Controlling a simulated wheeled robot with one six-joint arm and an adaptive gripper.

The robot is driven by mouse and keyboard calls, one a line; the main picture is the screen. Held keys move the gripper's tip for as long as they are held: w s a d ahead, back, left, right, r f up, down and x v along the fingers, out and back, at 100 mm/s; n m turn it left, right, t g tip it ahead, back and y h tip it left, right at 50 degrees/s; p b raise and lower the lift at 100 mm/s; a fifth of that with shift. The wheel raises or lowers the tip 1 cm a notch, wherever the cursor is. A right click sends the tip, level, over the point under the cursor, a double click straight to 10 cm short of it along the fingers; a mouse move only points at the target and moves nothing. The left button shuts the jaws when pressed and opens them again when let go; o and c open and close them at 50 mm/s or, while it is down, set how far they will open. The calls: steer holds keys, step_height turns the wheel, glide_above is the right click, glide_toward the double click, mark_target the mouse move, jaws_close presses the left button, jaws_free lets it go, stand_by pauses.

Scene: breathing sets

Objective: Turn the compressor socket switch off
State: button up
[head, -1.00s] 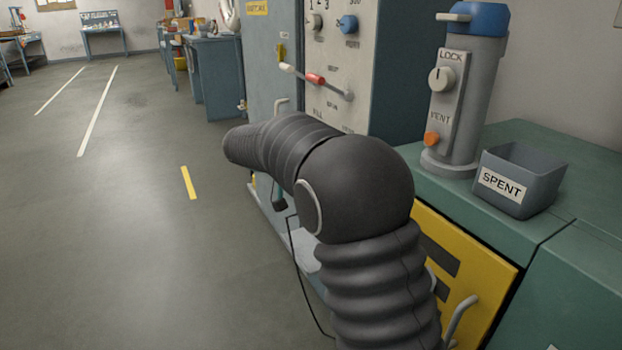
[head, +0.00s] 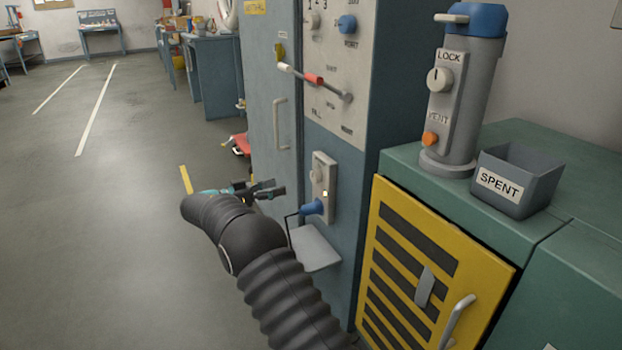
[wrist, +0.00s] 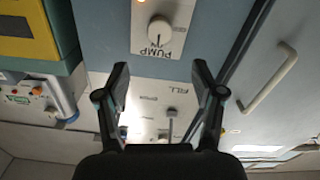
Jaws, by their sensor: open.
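A narrow pale socket plate (head: 331,172) is on the front of the blue-grey cabinet in the head view. It has a round knob (head: 316,176), a small lit lamp (head: 325,194) and a blue plug (head: 313,206) at its lower end. In the wrist view, which is upside down, the plate (wrist: 180,12) carries the label PUMP and the knob (wrist: 159,29), with small lettering beside it that seems to read ON. My gripper (head: 275,187) is open and empty, left of the plate and apart from it. Its fingers (wrist: 160,86) frame the cabinet front below the knob in the wrist view.
A panel (head: 345,75) with knobs and a red-banded lever (head: 315,79) is above the socket plate. A door handle (head: 280,125) is to its left and a grey shelf (head: 317,250) below. A yellow vented door (head: 395,290) and SPENT bin (head: 515,180) are right. Floor at left is clear.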

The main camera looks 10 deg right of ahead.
mark_target(312, 178)
steer(key=p+x, duration=0.1)
steer(key=x, duration=1.1)
steer(key=shift+f, duration=0.1)
steer(key=c, duration=1.1)
steer(key=shift+c, duration=0.2)
